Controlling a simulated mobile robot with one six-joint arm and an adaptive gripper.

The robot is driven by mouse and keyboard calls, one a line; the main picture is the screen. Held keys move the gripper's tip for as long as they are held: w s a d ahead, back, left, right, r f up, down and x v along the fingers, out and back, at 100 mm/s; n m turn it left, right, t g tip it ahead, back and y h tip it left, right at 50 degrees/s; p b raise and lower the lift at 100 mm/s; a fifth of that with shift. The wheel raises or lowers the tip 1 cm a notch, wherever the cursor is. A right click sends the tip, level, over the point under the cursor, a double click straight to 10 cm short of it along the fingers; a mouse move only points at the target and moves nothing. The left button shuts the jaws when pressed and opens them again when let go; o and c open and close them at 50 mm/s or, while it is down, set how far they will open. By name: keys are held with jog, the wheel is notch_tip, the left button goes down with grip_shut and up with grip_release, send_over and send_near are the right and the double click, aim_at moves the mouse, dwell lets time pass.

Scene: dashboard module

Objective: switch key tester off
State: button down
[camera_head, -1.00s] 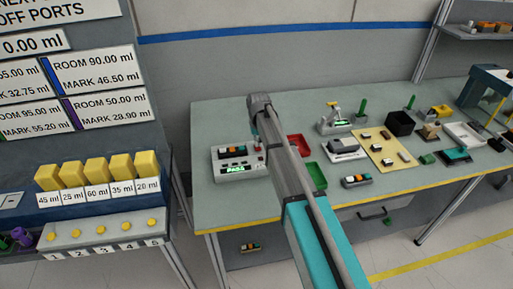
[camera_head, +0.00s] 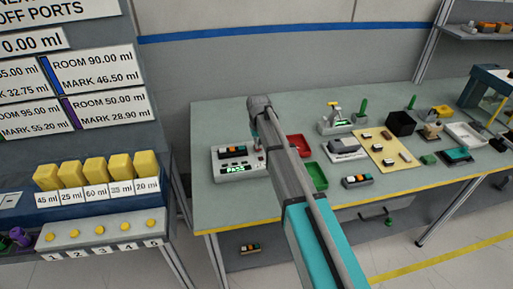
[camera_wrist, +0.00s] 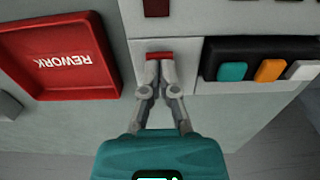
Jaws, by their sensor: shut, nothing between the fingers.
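The key tester (camera_head: 222,173) is a pale box at the left of the table. A second, dark red part (camera_wrist: 156,8) shows at the top edge.
A red tray (camera_wrist: 62,88) marked REWORK lies beside the tester. A green tray (camera_head: 318,176) and another fob (camera_head: 356,181) lie right of my arm. A black bin (camera_head: 400,123) and a beige board (camera_head: 388,149) stand farther right. The table's front left is clear.

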jog(key=shift+f+b, duration=0.3)
jog(key=shift+f, duration=0.05)
jog(key=shift+r, duration=0.15)
jog(key=shift+r+p, duration=3.4)
jog(key=shift+p, duration=0.2)
jog(key=s+d+m, duration=0.3)
jog(key=s+d, duration=1.9)
jog(key=s, duration=0.3)
jog(key=shift+s+d, duration=0.3)
jog(key=shift+s, duration=0.1)
